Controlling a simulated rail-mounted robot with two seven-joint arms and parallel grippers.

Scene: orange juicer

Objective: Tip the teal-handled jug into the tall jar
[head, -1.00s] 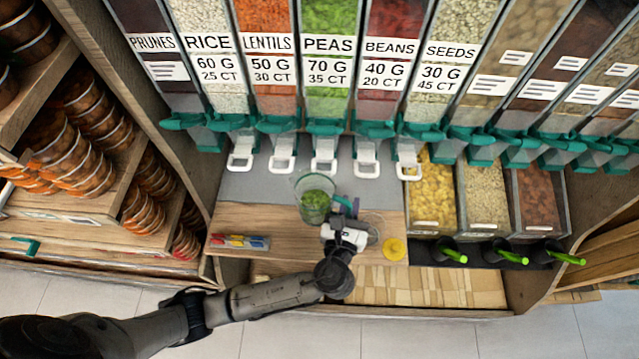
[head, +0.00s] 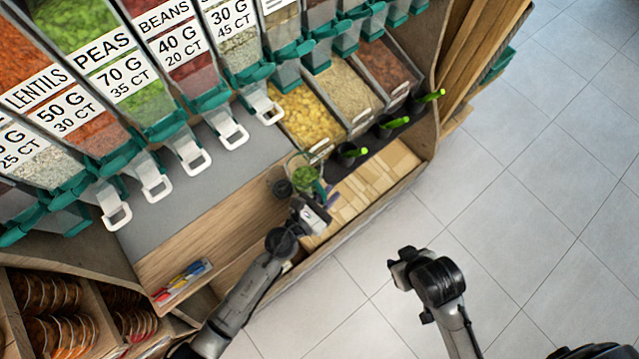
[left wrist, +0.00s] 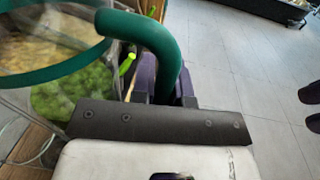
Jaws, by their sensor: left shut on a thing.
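The clear jug (head: 304,172) holds green peas and has a teal rim and teal handle. My left gripper (head: 318,206) is shut on its handle at the counter's right part. In the left wrist view the jug (left wrist: 62,75) fills the left side, and its handle (left wrist: 150,38) runs down between the dark fingers. The jug looks roughly upright. A dark round-topped vessel (head: 283,188), perhaps the tall jar, is just left of the jug; its shape is hard to make out. My right gripper (head: 397,266) hangs over the floor, away from the counter; its jaws are unclear.
Dispensers with white pull handles (head: 195,158) line the back. Open bins of dry goods (head: 305,115) and green-handled scoops (head: 350,153) stand close behind and right of the jug. Colored markers (head: 182,280) lie at the counter's left end. Floor at right is clear.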

